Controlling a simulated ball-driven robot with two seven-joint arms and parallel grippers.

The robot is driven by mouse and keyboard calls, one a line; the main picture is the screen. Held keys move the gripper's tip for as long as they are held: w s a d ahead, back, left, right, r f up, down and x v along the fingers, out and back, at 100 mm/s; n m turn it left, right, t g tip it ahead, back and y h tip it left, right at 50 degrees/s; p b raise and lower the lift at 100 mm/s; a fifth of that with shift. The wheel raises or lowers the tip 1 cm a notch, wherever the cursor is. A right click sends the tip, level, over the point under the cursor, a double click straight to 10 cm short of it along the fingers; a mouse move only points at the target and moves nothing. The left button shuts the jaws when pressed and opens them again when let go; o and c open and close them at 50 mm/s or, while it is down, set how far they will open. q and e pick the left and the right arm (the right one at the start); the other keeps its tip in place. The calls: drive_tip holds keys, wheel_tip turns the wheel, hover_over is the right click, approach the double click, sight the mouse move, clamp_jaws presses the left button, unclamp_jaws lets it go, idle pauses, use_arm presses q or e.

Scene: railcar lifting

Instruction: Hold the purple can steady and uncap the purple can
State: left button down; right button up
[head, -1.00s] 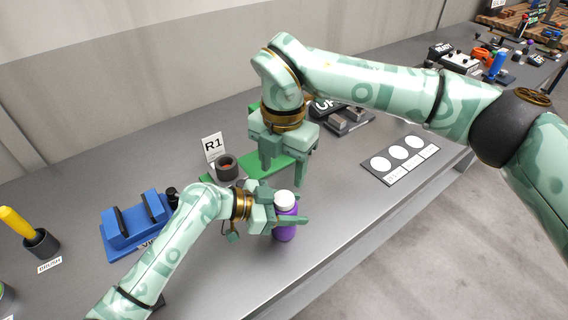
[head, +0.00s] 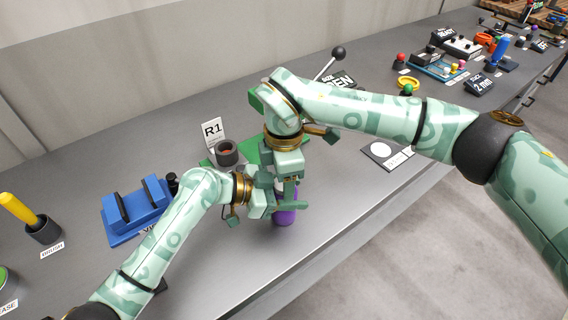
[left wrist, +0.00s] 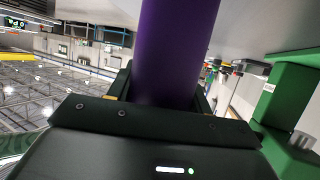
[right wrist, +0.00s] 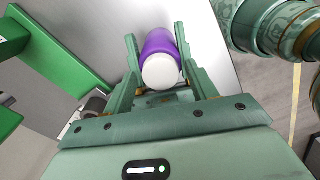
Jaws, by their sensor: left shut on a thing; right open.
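The purple can (head: 284,216) stands on the grey table in the head view, partly hidden by my grippers. My left gripper (head: 280,208) is shut around the can's body from the left side. In the left wrist view the purple body (left wrist: 176,50) fills the space between the fingers. My right gripper (head: 289,192) points down over the can from above. In the right wrist view its open fingers (right wrist: 157,75) stand on both sides of the can, and the white cap (right wrist: 161,72) shows between them. I cannot tell whether the fingers touch the cap.
A blue vise-like block (head: 137,212) and a yellow-handled brush in a dark cup (head: 43,230) stand at the left. A dark cup (head: 226,153) by the R1 sign (head: 213,131) and a green fixture (head: 262,150) lie behind the can. The table front right of the can is clear.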

drive_tip(key=shift+f, duration=0.1)
drive_tip(key=c, duration=0.9)
drive_tip(key=o, duration=0.9)
drive_tip(key=shift+o, duration=0.2)
